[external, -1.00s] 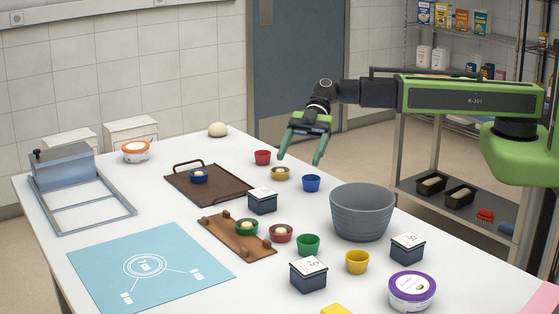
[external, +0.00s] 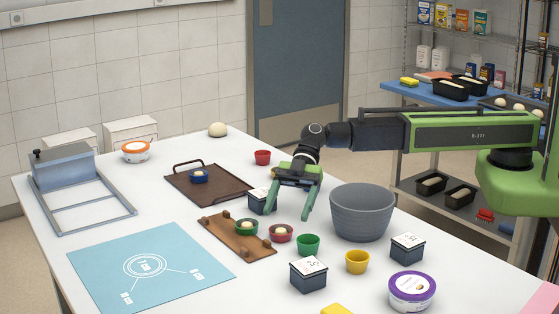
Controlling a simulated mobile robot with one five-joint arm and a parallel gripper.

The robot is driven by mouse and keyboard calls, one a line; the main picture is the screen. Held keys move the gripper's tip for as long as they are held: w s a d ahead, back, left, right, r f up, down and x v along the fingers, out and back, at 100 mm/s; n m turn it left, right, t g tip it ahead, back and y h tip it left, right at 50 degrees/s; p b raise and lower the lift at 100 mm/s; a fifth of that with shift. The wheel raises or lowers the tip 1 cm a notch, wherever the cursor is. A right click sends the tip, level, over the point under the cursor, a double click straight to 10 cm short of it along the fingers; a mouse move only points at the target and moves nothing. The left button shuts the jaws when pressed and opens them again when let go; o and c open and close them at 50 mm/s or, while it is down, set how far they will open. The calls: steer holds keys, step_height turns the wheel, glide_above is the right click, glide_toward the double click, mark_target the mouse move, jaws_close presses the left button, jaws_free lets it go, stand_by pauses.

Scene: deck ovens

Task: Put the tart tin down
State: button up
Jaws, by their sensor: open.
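My gripper (external: 288,212) is open above the white table, its green fingers pointing down with nothing visible held between them. Which tin is the task's is unclear.
A large grey bowl (external: 361,212) stands right of my gripper. A dark box (external: 258,203) is partly behind the left finger. The blue mat (external: 190,285) is clear.

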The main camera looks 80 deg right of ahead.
mark_target(278, 240)
steer(key=shift+b+x, duration=1.15)
steer(key=shift+x, duration=1.5)
steer(key=shift+s+r, duration=0.15)
steer(key=shift+s, duration=0.05)
steer(key=c, duration=1.6)
